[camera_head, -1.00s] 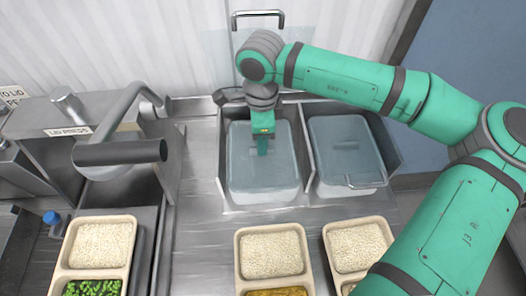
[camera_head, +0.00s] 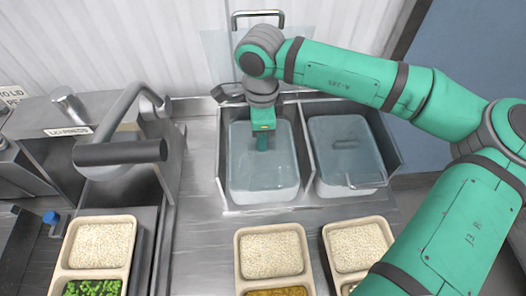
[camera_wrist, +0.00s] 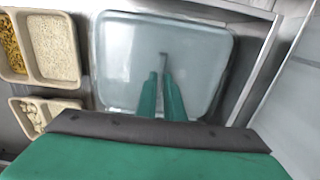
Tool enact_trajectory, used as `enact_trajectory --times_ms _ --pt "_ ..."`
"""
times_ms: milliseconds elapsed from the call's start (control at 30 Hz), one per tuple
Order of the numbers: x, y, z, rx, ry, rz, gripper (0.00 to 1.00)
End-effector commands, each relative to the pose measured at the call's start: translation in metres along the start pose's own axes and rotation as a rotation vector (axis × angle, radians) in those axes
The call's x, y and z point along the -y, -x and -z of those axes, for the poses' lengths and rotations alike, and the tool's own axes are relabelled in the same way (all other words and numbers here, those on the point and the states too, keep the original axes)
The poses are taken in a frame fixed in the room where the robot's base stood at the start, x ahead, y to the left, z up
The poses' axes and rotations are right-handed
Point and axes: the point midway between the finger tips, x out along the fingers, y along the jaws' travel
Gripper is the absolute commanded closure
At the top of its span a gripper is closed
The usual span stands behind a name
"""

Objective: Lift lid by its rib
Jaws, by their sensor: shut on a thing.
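A translucent blue-grey lid (camera_head: 249,178) covers the left of two bins set side by side in the counter. It also fills the middle of the wrist view (camera_wrist: 120,60). The lid's thin upright rib (camera_wrist: 164,60) shows just beyond my fingertips. My gripper (camera_head: 262,144) is over the far part of the lid, pointing down. Its two green fingers (camera_wrist: 160,84) are close together in the wrist view, shut on the rib. The part of the rib between the fingers is hidden. I cannot tell whether the lid has any gap above its bin.
A second lidded bin (camera_head: 350,185) with a thin handle stands just right. Tan trays of rice (camera_head: 270,256) lie in front, with other food in some compartments. A lid press (camera_head: 120,152) stands left. A wall is close behind.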

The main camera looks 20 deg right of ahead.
Motion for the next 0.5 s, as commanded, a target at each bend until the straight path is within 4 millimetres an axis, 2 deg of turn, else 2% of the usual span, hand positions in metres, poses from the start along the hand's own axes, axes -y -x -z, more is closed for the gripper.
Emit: enact_trajectory --times_ms 500 --pt "0.001 0.023 0.000 0.000 0.000 0.002 1.00"
